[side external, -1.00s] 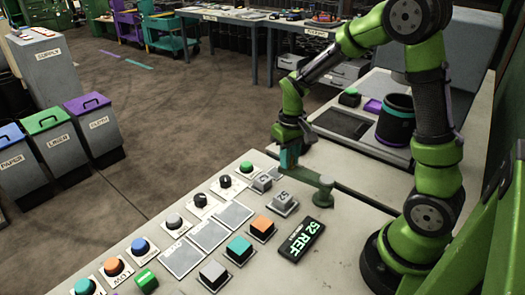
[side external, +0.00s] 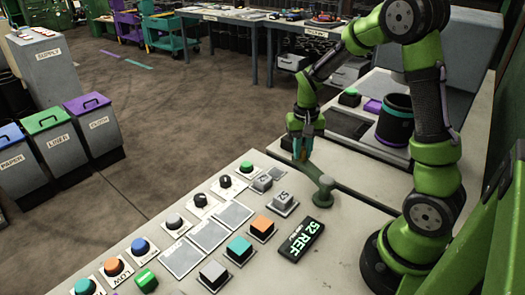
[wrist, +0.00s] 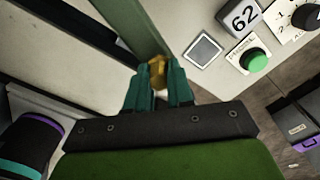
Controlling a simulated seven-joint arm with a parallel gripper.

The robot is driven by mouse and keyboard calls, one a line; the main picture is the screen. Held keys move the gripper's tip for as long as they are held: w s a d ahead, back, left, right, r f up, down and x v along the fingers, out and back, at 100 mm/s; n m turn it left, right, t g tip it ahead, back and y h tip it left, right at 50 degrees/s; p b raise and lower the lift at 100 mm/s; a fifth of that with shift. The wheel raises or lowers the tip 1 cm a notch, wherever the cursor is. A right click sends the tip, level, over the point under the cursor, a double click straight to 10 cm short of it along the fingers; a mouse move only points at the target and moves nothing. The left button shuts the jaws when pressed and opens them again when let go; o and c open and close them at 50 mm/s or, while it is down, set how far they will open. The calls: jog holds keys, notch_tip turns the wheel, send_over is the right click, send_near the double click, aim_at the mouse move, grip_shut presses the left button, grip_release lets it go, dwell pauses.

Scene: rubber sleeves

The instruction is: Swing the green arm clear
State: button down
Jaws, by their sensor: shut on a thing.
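The green arm (side external: 312,175) is a flat bar on a round pivot post (side external: 324,190) at the right part of the button panel. It points from the post toward the back left. In the wrist view the green arm (wrist: 136,25) comes in from the top and ends at a gold knob (wrist: 157,67). My gripper (side external: 301,158) is at the bar's free end. In the wrist view its teal fingers (wrist: 158,82) are shut on the gold knob. The knob's lower part is hidden between the fingers.
A 52 REF display (side external: 301,240) lies in front of the post. A dark banded cup (side external: 395,128) stands to the right behind.

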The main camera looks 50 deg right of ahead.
jog(key=shift+d+r, duration=0.1)
jog(key=shift+d, duration=0.05)
jog(key=c, duration=1)
grip_release()
notch_tip(320, 180, up, 17)
jog(key=s+a+n+t+y, duration=0.1)
jog(key=s+a+n+t, duration=0.1)
jog(key=s+a, duration=0.3)
jog(key=s+a+n+t+y, duration=0.1)
jog(key=s+a+t, duration=0.4)
jog(key=a, duration=0.6)
jog(key=shift+s+a+n, duration=0.15)
jog(key=shift+s+n, duration=0.2)
jog(key=shift+n, duration=0.55)
